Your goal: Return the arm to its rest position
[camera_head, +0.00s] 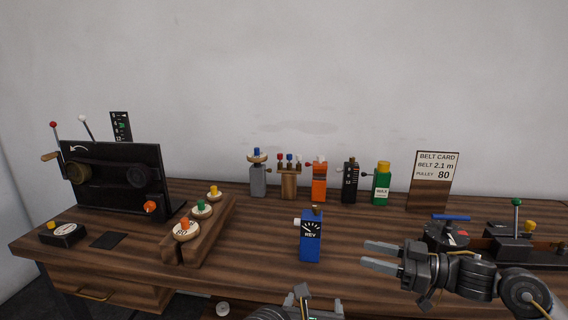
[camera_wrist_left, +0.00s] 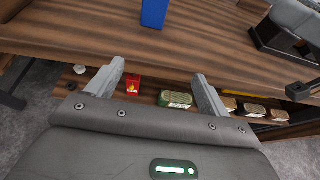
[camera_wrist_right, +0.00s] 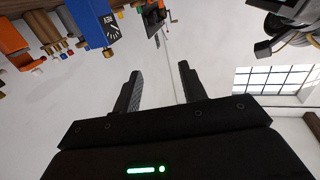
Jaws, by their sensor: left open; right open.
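My left gripper (camera_head: 303,291) shows at the bottom middle of the head view, low in front of the bench edge, mostly cut off by the frame. In the left wrist view its two fingers (camera_wrist_left: 158,70) are apart with nothing between them. My right gripper (camera_head: 380,257) points left above the front right of the bench, beyond the blue REV meter (camera_head: 311,238) on its right side. In the right wrist view its fingers (camera_wrist_right: 158,72) are apart and empty, with pale wall behind them.
An open drawer shows below my left fingers, with a red box (camera_wrist_left: 133,84) and a green tin (camera_wrist_left: 175,99). Bottles and tools stand along the back, with a belt card (camera_head: 436,172). A wooden rack of pulleys (camera_head: 225,222) and a black machine (camera_head: 115,180) stand left.

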